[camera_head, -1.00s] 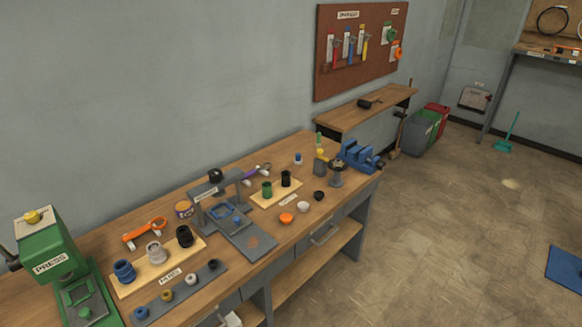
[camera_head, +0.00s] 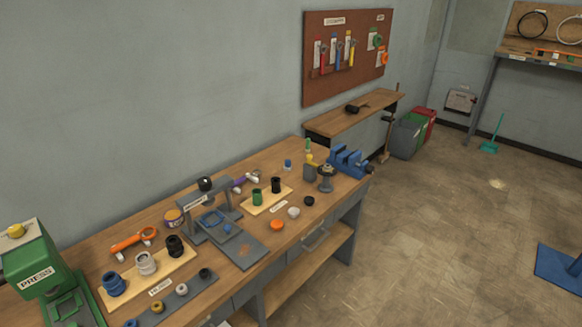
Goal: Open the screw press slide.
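A grey press frame with a black knob (camera_head: 205,184) on top stands in the middle of the workbench; the label on its crossbar is too small to read. I cannot tell how far any slide is drawn out. A green press (camera_head: 35,262) labelled PRESS stands at the left, cut off by the frame. Neither gripper is in view.
On the workbench are a wooden tray (camera_head: 134,286) with cylinders, a grey strip (camera_head: 172,306) with small rings, an orange tool (camera_head: 133,242), and a blue vise (camera_head: 348,161) at the far end. Bins (camera_head: 408,136) stand beyond. The floor (camera_head: 440,240) at right is mostly clear.

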